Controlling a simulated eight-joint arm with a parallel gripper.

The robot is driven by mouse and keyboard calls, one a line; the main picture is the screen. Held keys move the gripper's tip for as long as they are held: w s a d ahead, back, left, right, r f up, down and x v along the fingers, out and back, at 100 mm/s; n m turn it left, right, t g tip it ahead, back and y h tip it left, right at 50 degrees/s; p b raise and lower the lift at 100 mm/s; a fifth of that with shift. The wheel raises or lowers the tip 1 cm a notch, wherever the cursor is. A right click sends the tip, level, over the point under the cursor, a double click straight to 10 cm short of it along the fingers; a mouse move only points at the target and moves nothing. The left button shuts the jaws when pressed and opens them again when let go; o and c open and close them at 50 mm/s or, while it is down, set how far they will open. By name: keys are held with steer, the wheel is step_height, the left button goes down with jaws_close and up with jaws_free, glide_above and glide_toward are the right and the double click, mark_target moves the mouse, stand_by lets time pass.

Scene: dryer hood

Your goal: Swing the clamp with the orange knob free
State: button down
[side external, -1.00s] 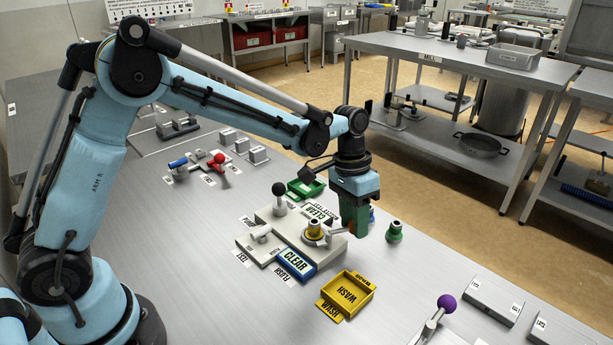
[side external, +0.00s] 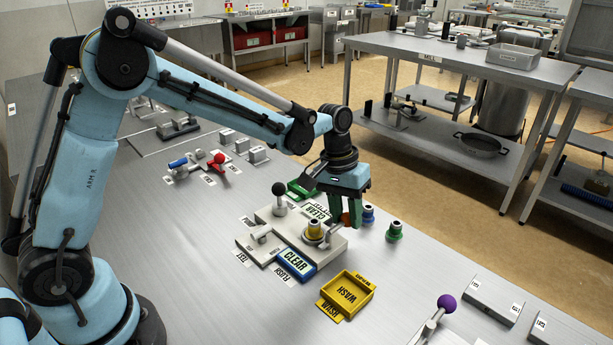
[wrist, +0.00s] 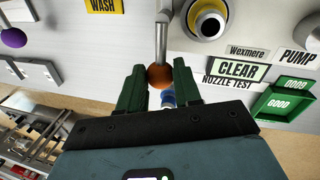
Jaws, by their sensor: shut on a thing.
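The orange knob (wrist: 160,76) sits at the end of a metal clamp rod (wrist: 161,38) in the wrist view. My gripper (wrist: 158,72) has its green fingers on either side of the knob and is shut on it. In the side view my gripper (side external: 345,208) is at the right back of the pale fixture block (side external: 338,246), and a bit of the orange knob shows at its fingers. A yellow-ringed nozzle (side external: 314,230) stands upright on the block beside the clamp. The clamp's pivot is not clear.
Blue (side external: 368,214) and green (side external: 394,231) nozzles stand close to the right of my gripper. A yellow WASH tray (side external: 357,287) is in front, a green GOOD tray (wrist: 284,104) behind. A black-knobbed lever (side external: 279,189) rises at the block's left.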

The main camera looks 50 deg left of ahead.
steer(key=shift+a, duration=0.1)
steer(key=c, duration=0.8)
jaws_free()
steer(key=shift+r, duration=0.1)
steer(key=r, duration=0.4)
steer(key=a+r, duration=0.1)
steer(key=r, duration=0.2)
steer(key=a+r, duration=0.1)
steer(key=r, duration=0.3)
steer(key=shift+s+a+r, duration=0.1)
steer(key=shift+s+r, duration=0.15)
steer(key=shift+r, duration=0.1)
steer(key=s+a+f+t, duration=0.1)
steer(key=s+a+t, duration=0.1)
steer(key=s, duration=0.3)
steer(key=s+a+f+m+t+y, duration=0.1)
steer(key=s+a+t, duration=0.1)
steer(key=s, duration=0.3)
steer(key=s+a+f+m+t+y, duration=0.1)
steer(key=s+t, duration=0.1)
steer(key=s, duration=0.3)
steer(key=shift+s+a+f+t, duration=0.1)
steer(key=shift+s+a+t, duration=0.05)
steer(key=shift+a+t, duration=0.25)
